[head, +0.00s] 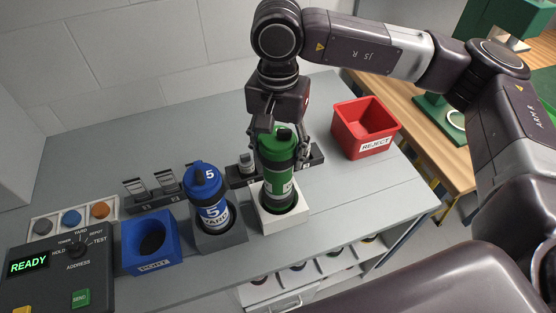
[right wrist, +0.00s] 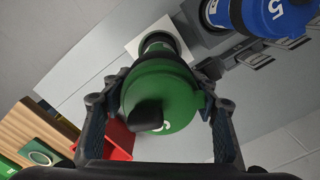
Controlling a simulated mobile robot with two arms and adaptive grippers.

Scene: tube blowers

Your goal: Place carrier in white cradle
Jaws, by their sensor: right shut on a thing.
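The green carrier (head: 275,165) with a dark band stands roughly upright over the white cradle (head: 297,222). Its lower end overlaps the cradle's dark round opening; I cannot tell whether it touches the bottom. My right gripper (head: 282,140) is shut on the green carrier near its top, coming from above. In the right wrist view the carrier's green cap (right wrist: 165,98) lies between the fingers, with the white cradle (right wrist: 138,47) beyond it. My left gripper is not in view.
A blue carrier (head: 207,190) stands in a grey cradle (head: 222,240) left of the white one. A blue bin (head: 130,258) and a control box (head: 50,285) reading READY are further left. A red REJECT bin (head: 345,133) is behind right. The table's front edge is close to the cradles.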

